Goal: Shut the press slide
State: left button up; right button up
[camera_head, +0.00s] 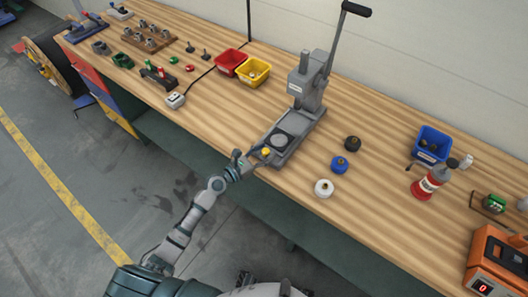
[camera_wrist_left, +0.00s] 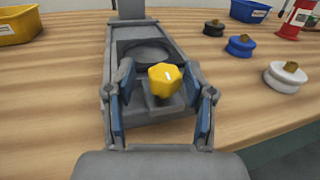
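The grey press (camera_head: 304,84) stands on the wooden bench with its lever raised up and to the right. Its slide (camera_head: 281,141), a grey plate with a round recess, sticks out in front of the press column. In the left wrist view the slide (camera_wrist_left: 149,50) lies straight ahead, with a yellow knob (camera_wrist_left: 165,80) at its near end. My left gripper (camera_head: 254,158) is at the front end of the slide. In the left wrist view its fingers (camera_wrist_left: 160,112) are apart, one on each side of the knob, with gaps visible. My right gripper is not in view.
Black, blue (camera_head: 339,165) and white (camera_head: 324,188) knobbed pieces stand right of the slide. A red bin (camera_head: 231,62) and a yellow bin (camera_head: 253,73) stand to the left. A blue bin (camera_head: 432,145) and a red bottle (camera_head: 428,182) stand further right.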

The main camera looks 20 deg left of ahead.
aim_at(272, 148)
pick_arm(q)
jog(key=shift+d, duration=0.3)
grip_shut()
jog(key=shift+w+d, duration=0.3)
jog(key=shift+w, duration=0.7)
jog(key=shift+w+d, duration=0.25)
jog(key=shift+w, duration=0.7)
jog(key=shift+o, duration=1)
grip_release()
jog(key=shift+s, duration=0.1)
jog(key=v, duration=1.2)
jog(key=shift+c, duration=0.2)
